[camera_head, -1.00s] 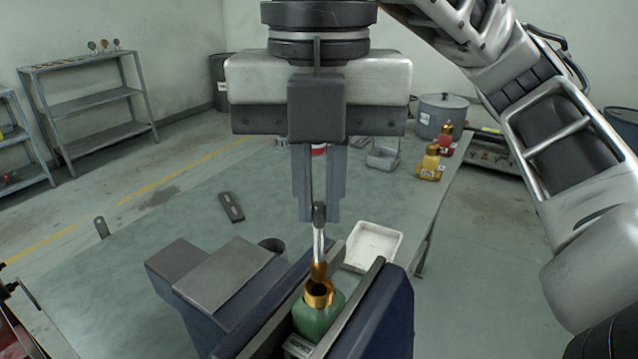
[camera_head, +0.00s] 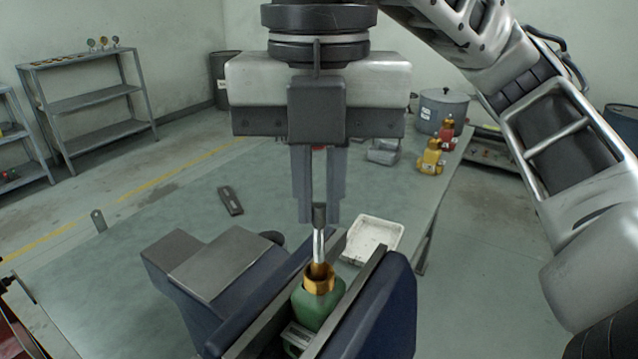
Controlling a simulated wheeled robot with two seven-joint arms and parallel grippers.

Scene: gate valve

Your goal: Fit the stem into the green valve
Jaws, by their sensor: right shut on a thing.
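The green valve (camera_head: 317,308) sits between the jaws of a blue vise, with its brass collar (camera_head: 319,280) facing up. My right gripper (camera_head: 319,212) hangs above it, fingers pointing down, shut on the dark top of the stem (camera_head: 318,245). The stem is a silver rod with a brass lower part. It stands nearly upright, and its lower end is at the collar's opening, seemingly just inside it; the tip is hidden. My left gripper is not in view.
The blue vise (camera_head: 385,310) stands at the table's near side. A white tray (camera_head: 372,240) lies right behind it. A yellow valve (camera_head: 431,158) and a red valve (camera_head: 447,133) stand at the table's far right. A dark flat tool (camera_head: 230,201) lies left on the green table (camera_head: 150,235).

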